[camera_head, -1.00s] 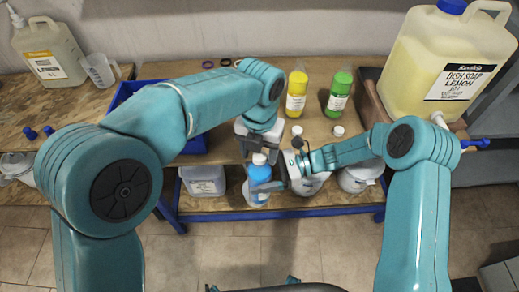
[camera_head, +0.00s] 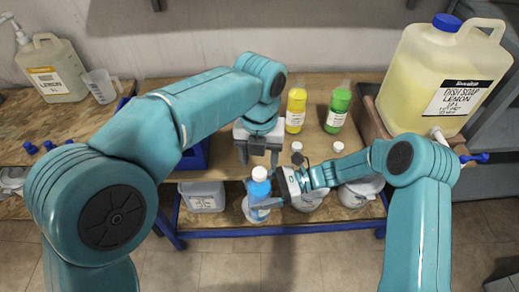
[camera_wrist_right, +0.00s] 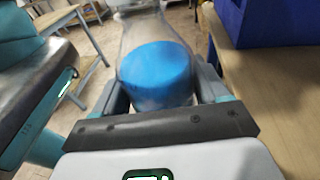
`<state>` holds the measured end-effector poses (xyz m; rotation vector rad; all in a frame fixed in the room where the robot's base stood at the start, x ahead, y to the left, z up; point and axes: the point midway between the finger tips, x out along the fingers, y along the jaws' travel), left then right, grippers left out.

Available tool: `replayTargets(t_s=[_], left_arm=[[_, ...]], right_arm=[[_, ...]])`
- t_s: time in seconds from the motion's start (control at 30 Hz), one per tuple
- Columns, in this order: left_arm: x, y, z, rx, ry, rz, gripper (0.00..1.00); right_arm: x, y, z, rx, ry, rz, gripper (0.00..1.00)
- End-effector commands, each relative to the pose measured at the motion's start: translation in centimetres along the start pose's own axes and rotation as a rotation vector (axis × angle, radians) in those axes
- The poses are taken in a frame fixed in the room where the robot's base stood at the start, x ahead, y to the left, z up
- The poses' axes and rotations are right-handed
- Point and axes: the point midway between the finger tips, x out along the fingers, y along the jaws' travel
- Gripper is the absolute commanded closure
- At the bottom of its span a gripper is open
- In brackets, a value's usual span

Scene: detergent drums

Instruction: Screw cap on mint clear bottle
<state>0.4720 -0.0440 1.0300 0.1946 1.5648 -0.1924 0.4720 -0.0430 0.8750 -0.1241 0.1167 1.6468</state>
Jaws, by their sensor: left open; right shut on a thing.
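The clear bottle with blue liquid (camera_head: 259,191) stands upright at the table's front edge, with a white cap (camera_head: 259,174) on its top. Whether the cap is fully tight cannot be told. My right gripper (camera_head: 276,204) is shut on the bottle from the right. In the right wrist view the bottle's clear wall and blue liquid (camera_wrist_right: 156,72) show between the two fingers, and the cap is out of sight. My left gripper (camera_head: 258,160) is open and empty, fingers pointing down, just above and behind the cap, apparently not touching it.
A yellow bottle (camera_head: 295,111) and a green bottle (camera_head: 337,112) stand behind, with small white caps (camera_head: 297,147) (camera_head: 338,147) in front of them. A blue crate (camera_head: 197,155) is left. A large lemon soap jug (camera_head: 440,80) stands right. White tubs (camera_head: 357,195) sit on the lower shelf.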

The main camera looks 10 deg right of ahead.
Motion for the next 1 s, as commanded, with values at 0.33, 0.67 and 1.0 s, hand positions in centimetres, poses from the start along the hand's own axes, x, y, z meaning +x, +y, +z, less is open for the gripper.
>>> replayTargets(t_s=[0.33, 0.67, 1.0], left_arm=[[-0.1, 0.1, -0.2, -0.879, 0.009, 0.011, 0.43], [-0.5, 0.3, -0.3, -1.78, 0.006, 0.023, 0.43], [-1.2, 0.3, -0.2, -2.708, -0.006, 0.03, 0.43]], right_arm=[[0.0, 0.0, 0.1, -0.001, -0.002, 0.0, 1.0], [0.0, 0.0, 0.1, -0.001, -0.002, 0.0, 1.0], [0.0, 0.0, 0.1, -0.001, -0.002, 0.0, 1.0]])
